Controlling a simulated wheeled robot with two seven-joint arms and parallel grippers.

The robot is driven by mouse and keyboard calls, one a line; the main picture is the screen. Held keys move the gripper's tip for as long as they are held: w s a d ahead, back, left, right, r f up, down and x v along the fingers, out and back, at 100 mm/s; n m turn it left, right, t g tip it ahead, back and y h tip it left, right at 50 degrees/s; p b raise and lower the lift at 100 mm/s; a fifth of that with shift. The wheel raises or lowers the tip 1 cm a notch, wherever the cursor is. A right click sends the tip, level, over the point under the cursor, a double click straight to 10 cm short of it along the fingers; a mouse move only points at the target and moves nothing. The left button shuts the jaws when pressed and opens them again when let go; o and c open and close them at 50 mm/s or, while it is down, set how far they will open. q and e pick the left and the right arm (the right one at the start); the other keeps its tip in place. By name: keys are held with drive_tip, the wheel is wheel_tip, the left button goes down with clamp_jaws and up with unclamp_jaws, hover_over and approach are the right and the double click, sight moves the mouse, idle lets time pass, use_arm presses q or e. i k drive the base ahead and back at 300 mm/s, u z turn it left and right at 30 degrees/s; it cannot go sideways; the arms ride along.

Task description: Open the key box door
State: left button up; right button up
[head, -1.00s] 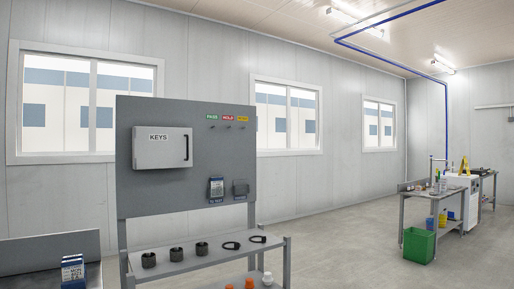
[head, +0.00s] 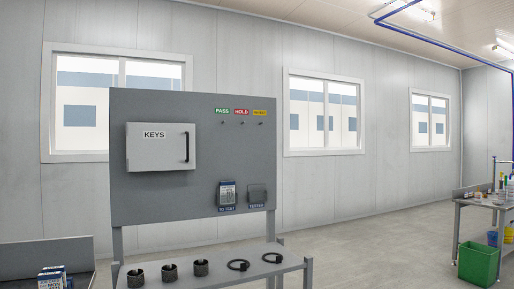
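The key box (head: 160,150) is a light grey box labelled KEYS, mounted on the upper left of a dark grey panel. Its door is shut, with a black vertical handle (head: 187,147) at the door's right side. Neither of my grippers shows in the head view.
The grey panel (head: 150,206) stands over a shelf (head: 222,274) with black rings and cable loops. PASS, HOLD and a yellow label sit above hooks. A box stack (head: 52,278) is at lower left. A green bin (head: 478,262) stands by a bench at right; floor between is clear.

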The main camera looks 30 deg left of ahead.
sight(151, 147)
drive_tip(key=u, duration=0.25)
drive_tip(key=i, duration=1.35)
drive_tip(key=u, duration=0.85)
